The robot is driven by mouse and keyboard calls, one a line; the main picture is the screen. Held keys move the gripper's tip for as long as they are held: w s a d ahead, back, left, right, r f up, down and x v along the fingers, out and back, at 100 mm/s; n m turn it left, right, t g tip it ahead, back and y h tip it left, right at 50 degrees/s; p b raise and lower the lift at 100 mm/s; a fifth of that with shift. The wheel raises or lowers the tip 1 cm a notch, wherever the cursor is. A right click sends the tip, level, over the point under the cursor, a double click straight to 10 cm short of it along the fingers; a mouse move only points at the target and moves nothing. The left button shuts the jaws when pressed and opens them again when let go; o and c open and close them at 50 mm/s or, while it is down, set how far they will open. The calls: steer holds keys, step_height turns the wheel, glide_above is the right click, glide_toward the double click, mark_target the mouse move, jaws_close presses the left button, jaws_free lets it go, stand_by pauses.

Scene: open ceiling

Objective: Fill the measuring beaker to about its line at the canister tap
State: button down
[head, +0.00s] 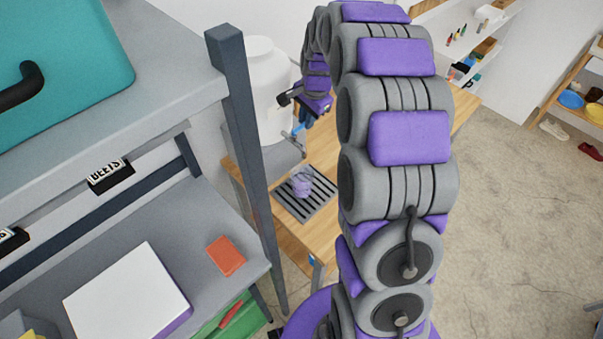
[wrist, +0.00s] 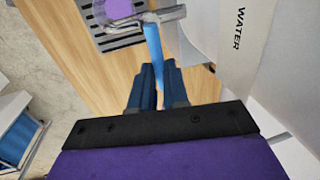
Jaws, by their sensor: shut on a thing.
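The white canister (head: 262,75) stands on a wooden bench; its side with the word WATER shows in the wrist view (wrist: 240,45). Its tap (wrist: 145,18) has a blue lever (wrist: 153,45). My gripper (wrist: 156,75) is shut on the lever's lower end; in the head view it is small, beside the tap (head: 303,124). The measuring beaker (head: 302,180) looks purple-tinted and stands on the slotted drip tray (head: 318,208) below the tap. It is partly cut off in the wrist view (wrist: 118,8). Its line and water level are too small to make out.
A grey shelf unit (head: 240,110) with a dark post stands close on the left, holding a teal case (head: 60,60), a white box (head: 125,300) and an orange block (head: 226,256). Open concrete floor (head: 510,220) lies to the right.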

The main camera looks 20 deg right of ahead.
steer(key=shift+d+r, duration=0.15)
steer(key=shift+s+d+m+p, duration=0.15)
steer(key=shift+s+m+p, duration=0.15)
steer(key=shift+m+p, duration=0.7)
stand_by(6.1)
steer(key=shift+w+n, duration=0.5)
steer(key=shift+n, duration=0.3)
steer(key=shift+w+n, duration=0.1)
steer(key=shift+n, duration=0.3)
steer(key=c, duration=1.1)
jaws_free()
steer(key=shift+w, duration=0.15)
steer(key=shift+o, duration=0.3)
